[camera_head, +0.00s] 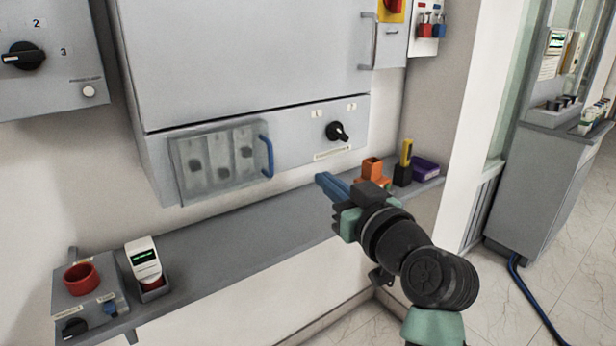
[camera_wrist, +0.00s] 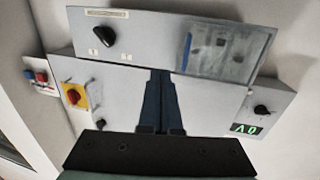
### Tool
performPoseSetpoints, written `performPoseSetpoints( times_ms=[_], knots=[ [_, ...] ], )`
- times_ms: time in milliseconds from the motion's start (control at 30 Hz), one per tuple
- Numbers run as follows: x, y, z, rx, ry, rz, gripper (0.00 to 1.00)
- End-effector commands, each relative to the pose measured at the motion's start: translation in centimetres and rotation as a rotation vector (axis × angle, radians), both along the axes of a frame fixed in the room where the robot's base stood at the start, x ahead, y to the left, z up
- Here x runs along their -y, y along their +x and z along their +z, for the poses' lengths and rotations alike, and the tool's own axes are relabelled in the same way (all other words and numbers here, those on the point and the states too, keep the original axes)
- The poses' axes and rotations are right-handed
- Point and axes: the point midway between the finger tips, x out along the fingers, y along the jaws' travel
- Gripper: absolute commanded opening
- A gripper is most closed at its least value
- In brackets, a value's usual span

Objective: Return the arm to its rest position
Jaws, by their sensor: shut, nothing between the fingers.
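My gripper (camera_head: 328,184) is in front of the grey shelf in the head view, its blue fingers pointing left toward the cabinet. In the wrist view my gripper (camera_wrist: 162,76) shows its two dark blue fingers side by side, shut with nothing between them. My arm reaches in from the lower right of the head view, bent at the black joints. The fingers are apart from the cabinet's clear cover as far as I can see.
The grey shelf (camera_head: 215,262) carries a device with a red ring (camera_head: 81,278), a white meter (camera_head: 143,261), an orange holder (camera_head: 372,172) and a purple box (camera_head: 425,168). The grey cabinet (camera_head: 235,60) stands above, with a clear cover (camera_head: 215,160) and a black knob (camera_head: 337,131). Floor at right is mostly open.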

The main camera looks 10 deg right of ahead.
Motion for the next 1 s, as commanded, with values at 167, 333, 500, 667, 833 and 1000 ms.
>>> performPoseSetpoints(
  times_ms=[167, 333, 500, 667, 833, 1000],
  knots=[
    [2.0, -2.2, 0.0, 0.001, 0.001, -0.004, 0.00],
    [2.1, -2.9, 0.6, 0.010, -0.005, -0.010, 0.00],
    [-1.1, -4.0, 6.0, 0.133, -0.037, -0.097, 0.00],
    [-5.8, -9.2, 15.4, 0.402, -0.014, -0.211, 0.00],
    [-9.0, -17.4, 23.1, 0.688, 0.070, -0.268, 0.00],
    [-9.9, -22.5, 29.6, 0.835, 0.132, -0.287, 0.00]
  ],
)
